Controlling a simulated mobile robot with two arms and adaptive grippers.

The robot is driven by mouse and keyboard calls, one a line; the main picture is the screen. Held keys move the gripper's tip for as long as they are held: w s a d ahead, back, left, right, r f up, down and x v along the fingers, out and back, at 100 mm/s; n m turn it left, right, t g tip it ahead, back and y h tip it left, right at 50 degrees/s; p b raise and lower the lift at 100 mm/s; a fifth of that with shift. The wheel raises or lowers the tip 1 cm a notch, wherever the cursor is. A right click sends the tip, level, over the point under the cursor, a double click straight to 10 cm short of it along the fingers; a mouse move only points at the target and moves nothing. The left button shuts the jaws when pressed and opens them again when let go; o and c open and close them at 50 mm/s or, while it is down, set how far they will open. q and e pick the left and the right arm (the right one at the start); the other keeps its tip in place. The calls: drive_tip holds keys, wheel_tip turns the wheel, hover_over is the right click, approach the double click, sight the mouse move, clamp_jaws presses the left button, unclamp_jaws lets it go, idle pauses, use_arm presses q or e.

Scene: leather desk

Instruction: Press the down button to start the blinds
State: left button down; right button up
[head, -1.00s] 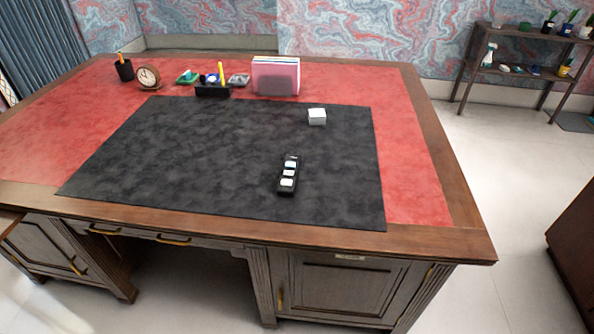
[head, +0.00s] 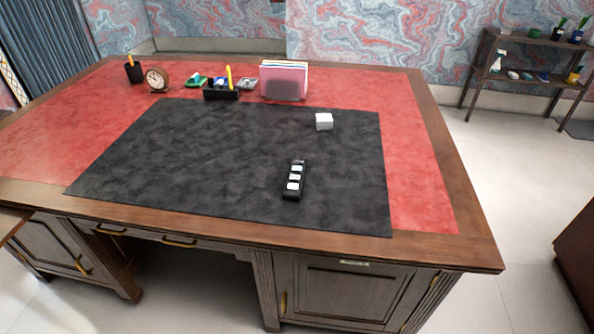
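A small black remote (head: 294,181) with three white buttons in a column lies on the black desk mat (head: 200,150), right of the mat's middle. The button nearest the desk's front edge (head: 293,186) is one of the three; any markings on them are too small to read. The remote lies roughly lengthwise toward the far side of the desk. Neither of my grippers shows in the head view.
A white cube (head: 324,121) sits on the mat beyond the remote. A file holder (head: 284,81), black organizer (head: 221,92), clock (head: 157,79) and pencil cup (head: 134,72) stand along the back of the wooden desk (head: 475,220). The mat around the remote is clear.

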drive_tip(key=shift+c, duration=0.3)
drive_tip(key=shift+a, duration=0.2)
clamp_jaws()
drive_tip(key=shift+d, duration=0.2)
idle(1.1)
